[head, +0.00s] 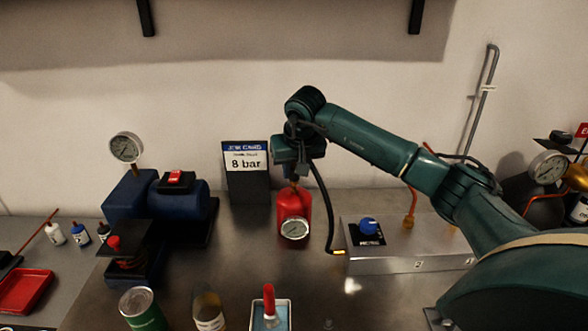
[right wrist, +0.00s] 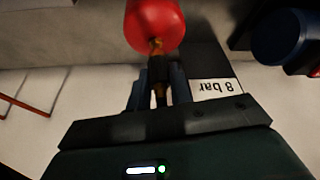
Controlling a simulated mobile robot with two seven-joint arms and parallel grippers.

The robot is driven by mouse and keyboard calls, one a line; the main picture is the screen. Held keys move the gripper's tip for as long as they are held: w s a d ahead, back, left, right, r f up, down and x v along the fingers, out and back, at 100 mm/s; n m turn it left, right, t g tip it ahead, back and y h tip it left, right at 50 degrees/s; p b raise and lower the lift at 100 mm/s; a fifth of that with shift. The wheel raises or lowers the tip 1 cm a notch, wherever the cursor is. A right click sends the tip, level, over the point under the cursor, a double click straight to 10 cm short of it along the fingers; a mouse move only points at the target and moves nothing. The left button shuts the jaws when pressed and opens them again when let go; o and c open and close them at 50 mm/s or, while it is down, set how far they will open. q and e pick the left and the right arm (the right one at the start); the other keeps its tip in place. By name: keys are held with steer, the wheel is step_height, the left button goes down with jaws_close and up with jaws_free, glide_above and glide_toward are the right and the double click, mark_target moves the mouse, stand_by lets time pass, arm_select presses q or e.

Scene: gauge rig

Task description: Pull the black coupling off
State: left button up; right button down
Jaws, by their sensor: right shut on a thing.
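The red cylinder (head: 293,205) stands upright on the bench with a round dial gauge (head: 295,229) on its front. My right gripper (head: 295,175) is directly above it, pointing down. In the right wrist view, my right gripper (right wrist: 157,80) is shut on the black coupling (right wrist: 157,69). The coupling lies between the fingers, in line with a brass fitting (right wrist: 156,46) on the red cylinder (right wrist: 155,22). No clear gap shows between coupling and fitting. In the head view the coupling is mostly hidden by the gripper. My left gripper is not in view.
A black hose (head: 325,200) curves down to the right of the cylinder. A metal box with a blue knob (head: 368,226) stands to the right. A job card reading 8 bar (head: 246,165) is behind, a blue pump (head: 183,204) left. A can (head: 143,310) and tray (head: 270,318) are in front.

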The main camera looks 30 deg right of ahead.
steer(key=shift+r+p, duration=1.15)
steer(key=shift+r, duration=0.55)
